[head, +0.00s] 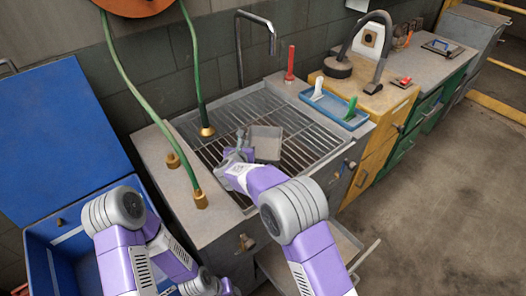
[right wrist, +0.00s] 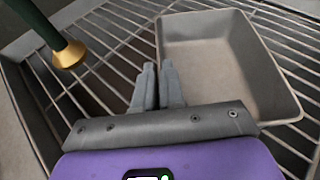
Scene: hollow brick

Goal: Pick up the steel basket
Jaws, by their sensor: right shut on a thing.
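The steel basket (head: 265,140) is a grey, open, rectangular tray on the sink's wire grate. It shows larger in the right wrist view (right wrist: 235,75), and it looks empty. My right gripper (head: 243,138) reaches in over the sink at the basket's left side. In the right wrist view its fingers (right wrist: 159,72) are close together, shut on the near left wall of the basket. I cannot tell whether the basket is clear of the grate.
The sink grate (head: 215,150) has bare bars around the basket. A green hose with a brass nozzle (head: 207,131) hangs close to the left. A tall faucet (head: 271,45) stands behind. A blue tray (head: 335,112) with brushes lies to the right, and a blue bin (head: 60,225) stands at left.

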